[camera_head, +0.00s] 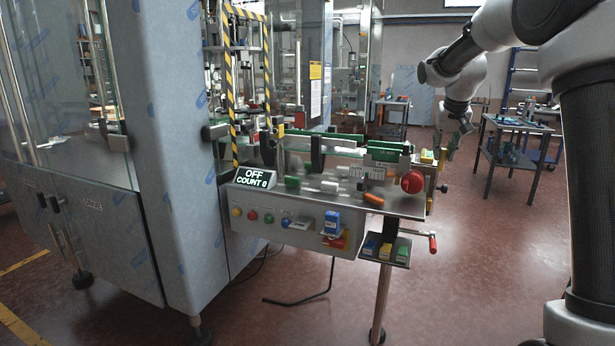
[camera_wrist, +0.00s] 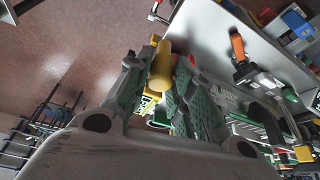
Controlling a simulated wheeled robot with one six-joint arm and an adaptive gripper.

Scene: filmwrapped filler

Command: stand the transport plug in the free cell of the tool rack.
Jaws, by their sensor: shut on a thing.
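A yellow cylinder, which I take to be the transport plug (camera_wrist: 161,66), sits between the green-padded fingers of my gripper (camera_wrist: 152,80) in the wrist view. My gripper is shut on it. In the head view my gripper (camera_head: 446,150) hangs beside the right end of the machine's conveyor table; the plug is too small there to tell apart from nearby yellow parts. A small shelf (camera_head: 402,263) with blue, yellow and green pieces hangs below the table's right end; it may be the tool rack. I cannot tell which cell is free.
The conveyor table (camera_head: 405,207) carries green guides, a red knob (camera_head: 412,182) and an orange handle (camera_head: 373,199). A red clamp lever (camera_head: 432,243) sticks out beside the shelf. A side table (camera_head: 517,124) stands at right. The floor between them is clear.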

